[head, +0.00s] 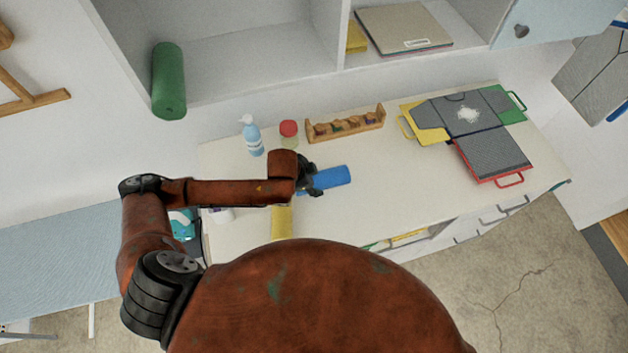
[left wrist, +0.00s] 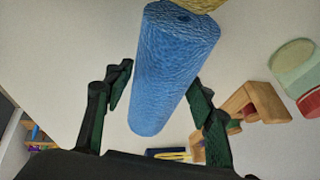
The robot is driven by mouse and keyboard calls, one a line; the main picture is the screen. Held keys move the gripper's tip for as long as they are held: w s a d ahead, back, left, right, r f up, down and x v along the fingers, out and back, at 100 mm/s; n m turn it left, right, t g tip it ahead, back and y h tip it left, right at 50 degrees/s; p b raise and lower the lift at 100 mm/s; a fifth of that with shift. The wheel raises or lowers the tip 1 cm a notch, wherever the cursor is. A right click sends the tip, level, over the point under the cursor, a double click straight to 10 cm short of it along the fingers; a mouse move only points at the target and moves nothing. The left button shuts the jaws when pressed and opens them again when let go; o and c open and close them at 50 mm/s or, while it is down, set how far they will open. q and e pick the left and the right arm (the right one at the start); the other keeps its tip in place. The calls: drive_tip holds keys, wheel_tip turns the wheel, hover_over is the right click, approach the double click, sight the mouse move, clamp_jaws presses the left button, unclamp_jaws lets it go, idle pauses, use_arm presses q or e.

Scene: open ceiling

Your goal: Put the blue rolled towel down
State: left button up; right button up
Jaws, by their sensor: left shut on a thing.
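The blue rolled towel (head: 332,178) is over the white counter (head: 375,190), near its middle. My left gripper (head: 312,183) is at the towel's left end in the head view. In the left wrist view the towel (left wrist: 172,65) lies lengthwise between the two dark fingers of the gripper (left wrist: 160,95), which is shut on it. I cannot tell whether the towel touches the counter. My right gripper is not in view.
A yellow roll (head: 282,222) lies on the counter nearby. A spray bottle (head: 252,136), a red-lidded jar (head: 289,133) and a wooden rack (head: 345,124) stand along the back. Counter right of the towel is clear.

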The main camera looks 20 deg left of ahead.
use_arm(q)
drive_tip(key=o, duration=0.9)
drive_tip(key=shift+f, duration=0.15)
drive_tip(key=shift+c, duration=0.2)
drive_tip(key=o, duration=0.4)
drive_tip(key=shift+o, duration=0.2)
